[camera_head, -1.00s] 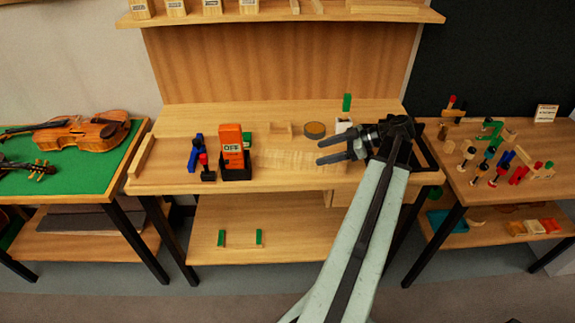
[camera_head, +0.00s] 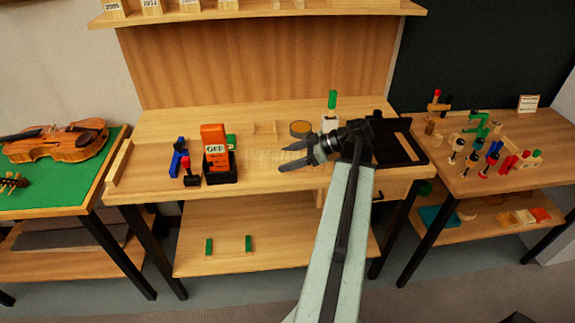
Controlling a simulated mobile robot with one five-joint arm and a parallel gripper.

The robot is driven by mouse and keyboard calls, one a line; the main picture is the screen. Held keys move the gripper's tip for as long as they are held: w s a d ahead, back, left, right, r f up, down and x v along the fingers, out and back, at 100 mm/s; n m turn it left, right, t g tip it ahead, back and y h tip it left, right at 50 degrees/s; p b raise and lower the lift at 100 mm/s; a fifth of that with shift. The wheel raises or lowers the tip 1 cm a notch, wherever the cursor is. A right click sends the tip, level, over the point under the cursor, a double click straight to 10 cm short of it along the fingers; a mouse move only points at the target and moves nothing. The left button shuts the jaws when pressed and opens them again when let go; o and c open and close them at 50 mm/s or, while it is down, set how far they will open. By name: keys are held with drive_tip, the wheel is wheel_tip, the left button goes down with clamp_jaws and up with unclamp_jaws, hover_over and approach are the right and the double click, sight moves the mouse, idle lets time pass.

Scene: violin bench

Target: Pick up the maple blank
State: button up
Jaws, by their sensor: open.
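A pale, striped flat piece of wood (camera_head: 262,159), which looks like the maple blank, lies on the middle of the workbench top (camera_head: 160,130). Its faint outline blends into the bench, and its right end is partly hidden by my gripper. My gripper (camera_head: 284,157) is open, with its two dark fingers pointing left. In the picture the fingertips overlap the right part of the pale piece; I cannot tell how high above it they are. Nothing shows between the fingers.
An orange box in a black holder (camera_head: 218,155) and red and blue clamps stand left of the pale piece. A round tin (camera_head: 301,129) and a green-topped item (camera_head: 332,100) are behind my gripper. A black tray (camera_head: 400,147) lies to the right. An upper shelf (camera_head: 250,12) overhangs the back.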

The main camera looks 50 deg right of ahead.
sight(289, 155)
clamp_jaws()
drive_tip(key=shift+r, duration=0.1)
wheel_tip(289, 155, up, 10)
drive_tip(key=p, duration=1)
drive_tip(key=shift+r, duration=0.15)
